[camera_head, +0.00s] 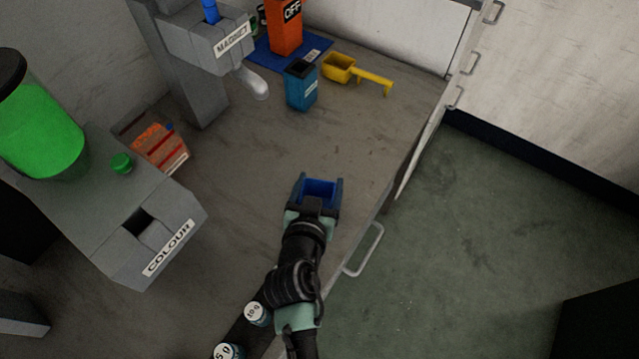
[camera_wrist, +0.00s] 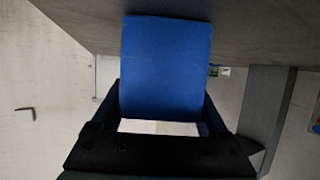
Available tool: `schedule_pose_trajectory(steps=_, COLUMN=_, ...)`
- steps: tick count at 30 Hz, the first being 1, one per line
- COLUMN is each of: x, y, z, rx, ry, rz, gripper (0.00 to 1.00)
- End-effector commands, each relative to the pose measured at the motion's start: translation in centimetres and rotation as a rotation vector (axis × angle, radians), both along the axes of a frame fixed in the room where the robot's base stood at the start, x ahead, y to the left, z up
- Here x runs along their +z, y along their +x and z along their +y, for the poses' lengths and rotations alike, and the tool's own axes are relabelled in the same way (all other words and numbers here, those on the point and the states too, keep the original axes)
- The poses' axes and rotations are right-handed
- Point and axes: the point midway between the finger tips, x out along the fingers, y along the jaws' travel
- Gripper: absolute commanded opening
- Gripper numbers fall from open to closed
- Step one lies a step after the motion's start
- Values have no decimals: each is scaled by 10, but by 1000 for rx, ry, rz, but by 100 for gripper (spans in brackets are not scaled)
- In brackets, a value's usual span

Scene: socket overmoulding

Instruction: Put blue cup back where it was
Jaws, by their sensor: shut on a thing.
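The blue cup (camera_head: 320,190) is between the fingers of my gripper (camera_head: 319,183), above the grey worktop (camera_head: 250,165) near its right edge. My gripper is shut on the cup, with one finger on each side. In the wrist view the cup (camera_wrist: 165,68) shows as a plain blue face between the dark fingers (camera_wrist: 162,112). Its inside is not visible there. The exact gap between cup and worktop cannot be told.
A blue bin (camera_head: 301,92), a yellow scoop (camera_head: 340,68) and an orange OFF box (camera_head: 285,30) stand at the back. The MAGNET machine (camera_head: 190,70) and COLOUR machine (camera_head: 130,225) are on the left. White-topped jars (camera_head: 256,313) stand in front. The worktop's middle is clear.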

Motion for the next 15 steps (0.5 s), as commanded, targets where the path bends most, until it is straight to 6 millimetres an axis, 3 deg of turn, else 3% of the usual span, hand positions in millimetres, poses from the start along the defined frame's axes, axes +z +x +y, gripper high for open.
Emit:
schedule_pose_trajectory(steps=8, x=-2, y=0, z=0, rx=0, ry=0, rz=-2, gripper=18)
schedule_pose_trajectory(steps=9, x=-3, y=0, z=0, rx=0, ry=0, rz=-1, gripper=79)
schedule_pose_trajectory(steps=12, x=-1, y=0, z=0, rx=0, ry=0, rz=-1, gripper=97)
schedule_pose_trajectory(steps=15, x=-1, y=0, z=0, rx=0, ry=0, rz=-1, gripper=100)
